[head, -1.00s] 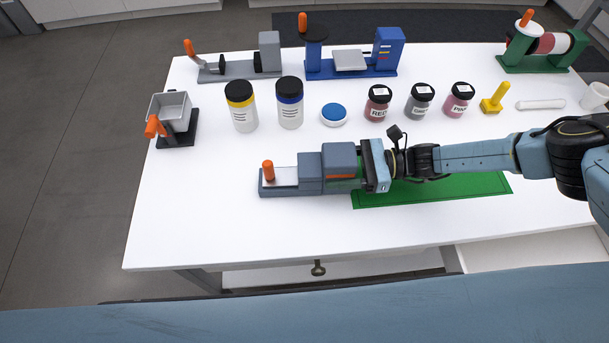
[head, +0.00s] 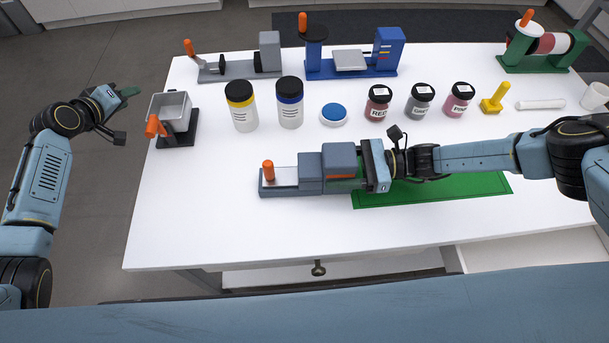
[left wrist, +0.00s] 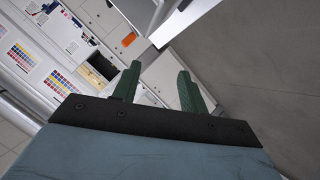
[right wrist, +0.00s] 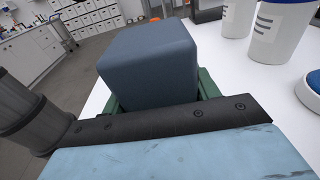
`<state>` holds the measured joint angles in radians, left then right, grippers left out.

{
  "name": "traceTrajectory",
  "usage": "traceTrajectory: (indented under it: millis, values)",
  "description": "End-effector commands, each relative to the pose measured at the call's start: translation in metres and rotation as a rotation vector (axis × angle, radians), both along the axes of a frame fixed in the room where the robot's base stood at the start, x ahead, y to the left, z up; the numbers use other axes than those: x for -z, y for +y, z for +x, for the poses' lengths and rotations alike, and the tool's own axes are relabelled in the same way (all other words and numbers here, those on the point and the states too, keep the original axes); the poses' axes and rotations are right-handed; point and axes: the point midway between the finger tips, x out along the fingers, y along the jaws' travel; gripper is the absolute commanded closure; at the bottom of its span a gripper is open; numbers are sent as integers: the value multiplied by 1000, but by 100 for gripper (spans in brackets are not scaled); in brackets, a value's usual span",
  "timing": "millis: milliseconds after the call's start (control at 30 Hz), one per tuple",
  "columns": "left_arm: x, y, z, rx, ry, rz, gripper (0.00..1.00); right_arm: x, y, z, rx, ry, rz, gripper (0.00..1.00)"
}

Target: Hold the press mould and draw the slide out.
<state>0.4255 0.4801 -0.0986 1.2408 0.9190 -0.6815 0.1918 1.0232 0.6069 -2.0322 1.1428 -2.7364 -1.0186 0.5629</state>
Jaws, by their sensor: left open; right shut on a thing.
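The press mould (head: 340,162) is a blue-grey block on a low base on the table; its block also fills the middle of the right wrist view (right wrist: 150,62). The slide (head: 284,177) is a pale plate on the left part of the base, with an upright orange handle (head: 268,171). My right gripper (head: 366,166) is shut on the right end of the mould's block. My left gripper (head: 128,93) is open and empty, out past the table's left edge; its two green fingers stand apart in the left wrist view (left wrist: 157,88).
A grey hopper device (head: 172,112) with an orange handle stands at the table's left edge, close to my left gripper. Jars, including a yellow-banded one (head: 241,106), line the middle. A green mat (head: 440,190) lies under my right arm. The front left table is clear.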

Motion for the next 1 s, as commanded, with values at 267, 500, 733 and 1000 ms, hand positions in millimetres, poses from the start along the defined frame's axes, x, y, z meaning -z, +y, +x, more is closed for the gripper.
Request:
traceTrajectory:
  millis: [267,500,733,1000]
  values:
    - [-40,-205,-25,420,283,-29,57,9,-1,-5,-4,6,-19,75]
    - [-52,-308,-103,650,590,184,57,9,-1,-5,-4,6,-19,75]
    - [-62,-338,-167,709,789,469,57,9,-1,-5,-4,7,-19,75]
    - [-66,-339,-194,694,864,627,57,9,-1,-5,-3,7,-19,75]
